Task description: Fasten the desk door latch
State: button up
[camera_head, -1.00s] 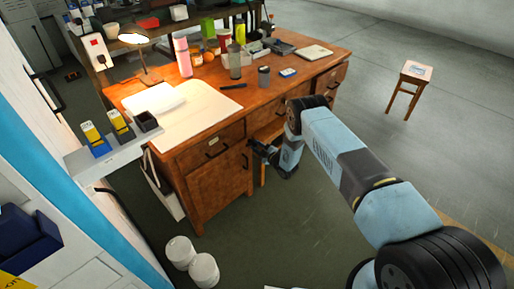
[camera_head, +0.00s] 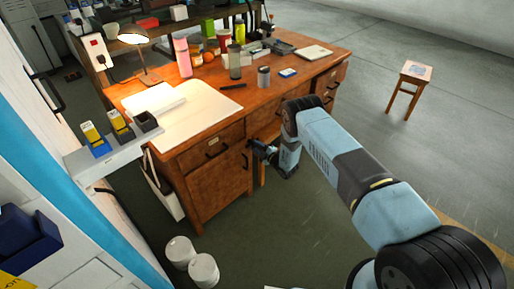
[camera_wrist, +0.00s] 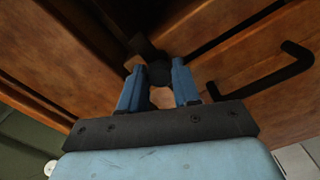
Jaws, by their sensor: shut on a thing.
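The wooden desk's door (camera_head: 220,188) is the front panel below the left drawer, and it looks closed or nearly so. My gripper (camera_head: 254,147) is at the door's upper right edge. In the wrist view, its blue fingers (camera_wrist: 159,84) are shut on a dark latch knob (camera_wrist: 158,72). A dark latch piece (camera_wrist: 140,44) continues beyond the knob against the wood. The fingers partly hide the knob, and the latch is too small in the head view to tell its exact position.
A black bar handle (camera_wrist: 270,78) is close to the right of my fingers. The desktop (camera_head: 215,84) holds a lamp, papers and several containers. Two white tubs (camera_head: 203,270) stand on the floor in front. A stool (camera_head: 412,80) stands at right; the floor between is clear.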

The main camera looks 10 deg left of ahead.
jog(key=o, duration=0.8)
jog(key=shift+s+a+f, duration=0.1)
jog(key=shift+s+f, duration=0.1)
jog(key=shift+c, duration=0.2)
jog(key=o, duration=0.3)
jog(key=shift+w+r, duration=0.1)
jog(key=v, duration=1.4)
